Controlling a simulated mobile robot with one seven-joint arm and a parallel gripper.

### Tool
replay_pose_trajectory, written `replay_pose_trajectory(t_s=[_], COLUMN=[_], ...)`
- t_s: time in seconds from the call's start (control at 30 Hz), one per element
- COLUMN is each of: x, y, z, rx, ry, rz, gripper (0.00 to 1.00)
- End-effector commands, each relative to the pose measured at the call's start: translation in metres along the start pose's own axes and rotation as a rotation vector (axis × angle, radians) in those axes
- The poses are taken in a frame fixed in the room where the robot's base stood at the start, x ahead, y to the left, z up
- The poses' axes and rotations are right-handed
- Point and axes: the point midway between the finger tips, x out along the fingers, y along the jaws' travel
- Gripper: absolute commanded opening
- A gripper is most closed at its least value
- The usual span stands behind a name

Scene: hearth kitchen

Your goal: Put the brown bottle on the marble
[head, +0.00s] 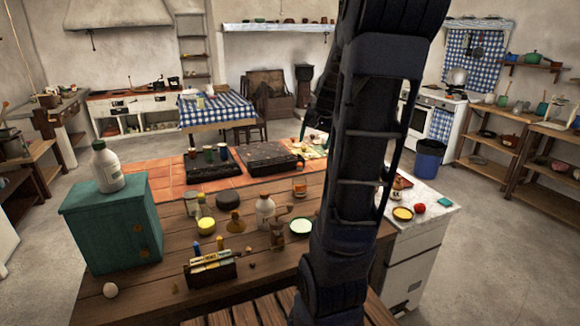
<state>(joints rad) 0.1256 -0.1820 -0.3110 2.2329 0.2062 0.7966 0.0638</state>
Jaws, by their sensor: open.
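A small brown bottle or jar (277,237) stands on the wooden worktop, right of the middle, in front of a pale jug-like bottle (265,213). It is small in the picture, and I cannot be sure it is the brown bottle. The white marble top (432,212) is at the right end of the counter, past my arm. It bears a yellow-filled dish (402,214), a red round thing (420,208) and a teal piece (444,202). My arm rises through the picture and hides part of the worktop and marble. I cannot make out my gripper's fingers.
A green cabinet (110,225) with a white bottle (106,167) on top stands at left.

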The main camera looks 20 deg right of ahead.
Motion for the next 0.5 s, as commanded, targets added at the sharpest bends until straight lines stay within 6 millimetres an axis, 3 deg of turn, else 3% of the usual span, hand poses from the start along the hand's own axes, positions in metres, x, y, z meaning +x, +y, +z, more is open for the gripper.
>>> replay_pose_trajectory(t_s=[0.2, 0.5], x=[-0.033, -0.064], y=[-0.032, -0.050], z=[0.069, 0.165], rx=[-0.176, -0.415], ry=[0.002, 0.021], rz=[-0.024, -0.014], gripper=[0.74, 0.74])
